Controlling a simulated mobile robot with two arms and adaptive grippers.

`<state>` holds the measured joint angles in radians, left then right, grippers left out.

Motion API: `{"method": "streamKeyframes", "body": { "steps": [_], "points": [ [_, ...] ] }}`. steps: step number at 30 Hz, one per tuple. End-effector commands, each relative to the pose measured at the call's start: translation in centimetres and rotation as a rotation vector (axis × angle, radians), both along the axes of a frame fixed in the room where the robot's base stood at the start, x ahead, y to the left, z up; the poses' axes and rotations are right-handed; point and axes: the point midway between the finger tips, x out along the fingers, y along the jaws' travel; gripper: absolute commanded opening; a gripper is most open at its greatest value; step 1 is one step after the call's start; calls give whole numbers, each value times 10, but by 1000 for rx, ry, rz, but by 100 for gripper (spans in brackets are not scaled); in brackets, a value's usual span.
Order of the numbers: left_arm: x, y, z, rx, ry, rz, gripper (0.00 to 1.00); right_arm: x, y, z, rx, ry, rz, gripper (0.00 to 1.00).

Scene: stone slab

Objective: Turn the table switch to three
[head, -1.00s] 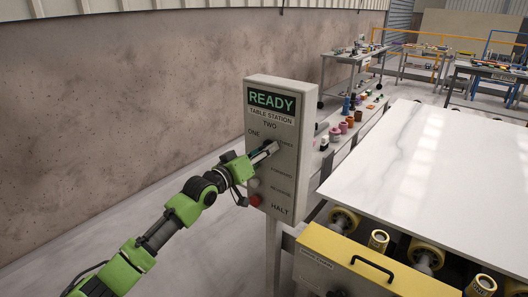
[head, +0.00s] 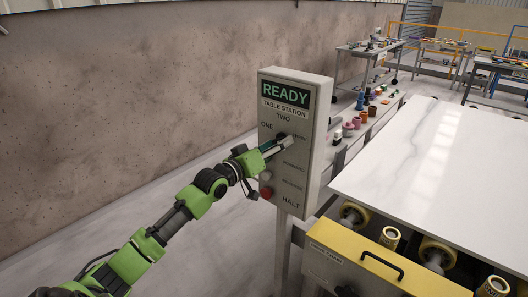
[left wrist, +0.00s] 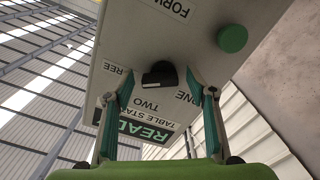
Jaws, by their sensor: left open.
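The grey control panel (head: 322,130) reads READY and TABLE STATION, with ONE, TWO and THREE around its rotary switch. In the left wrist view the black switch knob (left wrist: 160,74) sits between the fingers of my left gripper (left wrist: 160,88). The fingers are open, one on each side of the knob, with a gap seen around it. In the head view my left gripper (head: 278,147) reaches the panel front and mostly hides the switch. My right gripper is not in view.
A green button (left wrist: 232,38) is near the knob in the wrist view. A red button (head: 266,192) is low on the panel by HALT. Right of the panel stand a white stone slab (head: 430,170) on rollers and a yellow drawer front (head: 365,262). A concrete wall (head: 120,110) is at left.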

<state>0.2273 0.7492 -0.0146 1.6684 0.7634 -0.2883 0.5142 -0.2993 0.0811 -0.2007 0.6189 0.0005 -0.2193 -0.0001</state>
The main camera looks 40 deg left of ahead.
Motion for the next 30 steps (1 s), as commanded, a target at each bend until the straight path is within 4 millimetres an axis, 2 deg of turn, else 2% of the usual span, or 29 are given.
{"method": "streamKeyframes", "body": {
  "steps": [18, 24, 30],
  "points": [
    [-90, 7, -2, 2, 4, 0, 51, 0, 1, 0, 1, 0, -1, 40],
    [-107, 9, -1, 1, 3, 1, 51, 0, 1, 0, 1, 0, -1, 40],
    [-113, 9, 0, 2, 0, 0, 51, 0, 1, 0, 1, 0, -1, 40]
  ]
}}
